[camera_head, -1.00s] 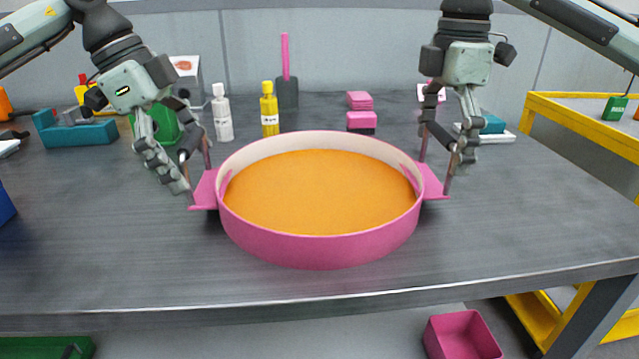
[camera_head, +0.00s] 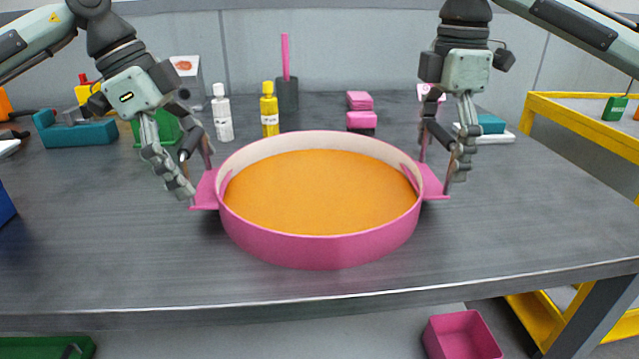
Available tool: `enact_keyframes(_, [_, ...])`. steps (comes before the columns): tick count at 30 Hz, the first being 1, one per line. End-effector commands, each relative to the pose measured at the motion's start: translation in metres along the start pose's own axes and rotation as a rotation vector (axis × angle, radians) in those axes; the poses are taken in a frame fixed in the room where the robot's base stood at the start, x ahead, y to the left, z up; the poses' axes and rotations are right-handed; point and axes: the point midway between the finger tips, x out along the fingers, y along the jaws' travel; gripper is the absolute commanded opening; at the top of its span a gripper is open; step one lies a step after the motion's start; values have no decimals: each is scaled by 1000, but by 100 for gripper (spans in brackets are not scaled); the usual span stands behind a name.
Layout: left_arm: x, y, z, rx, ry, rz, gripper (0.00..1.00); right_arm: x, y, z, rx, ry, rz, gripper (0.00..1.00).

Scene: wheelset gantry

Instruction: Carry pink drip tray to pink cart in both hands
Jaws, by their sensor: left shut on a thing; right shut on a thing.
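The pink drip tray (camera_head: 320,250) is a round pan with a cream inner wall, filled with orange. It is level at the middle of the grey table; I cannot tell whether it rests on the top or is just above it. My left gripper (camera_head: 200,188) is shut on the tray's left handle tab. My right gripper (camera_head: 437,181) is shut on the right handle tab. The fingers partly hide both tabs. No pink cart is in view; a yellow-framed cart (camera_head: 580,134) stands at the right.
Behind the tray stand a white bottle (camera_head: 222,116), a yellow bottle (camera_head: 269,112), a dark holder with a pink handle (camera_head: 287,92) and pink blocks (camera_head: 361,121). A teal vise (camera_head: 78,132) is at the left. A pink bin (camera_head: 462,336) is below the table edge.

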Motion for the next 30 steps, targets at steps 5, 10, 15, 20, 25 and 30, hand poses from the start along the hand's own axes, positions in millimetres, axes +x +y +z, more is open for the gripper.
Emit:
enact_keyframes(5, [-2, 0, -1, 2, 2, -2, 34, -2, 0, 0, 0, 1, 2, 34])
enact_keyframes(10, [-8, 0, -4, 2, 2, -2, 34, -8, 0, 0, 0, 1, 2, 34])
enact_keyframes(15, [-21, 0, -9, 2, 3, -2, 34, -23, 0, 0, 0, 1, 2, 34])
enact_keyframes(20, [-37, 0, -16, 2, 3, -2, 34, -39, 0, 0, 0, 1, 2, 34])
enact_keyframes(25, [-47, 0, -20, 2, 3, -2, 34, -51, 0, 0, 0, 1, 2, 34])
enact_keyframes(30, [-48, 0, -21, 2, 3, -2, 34, -52, 0, 0, 0, 1, 2, 34])
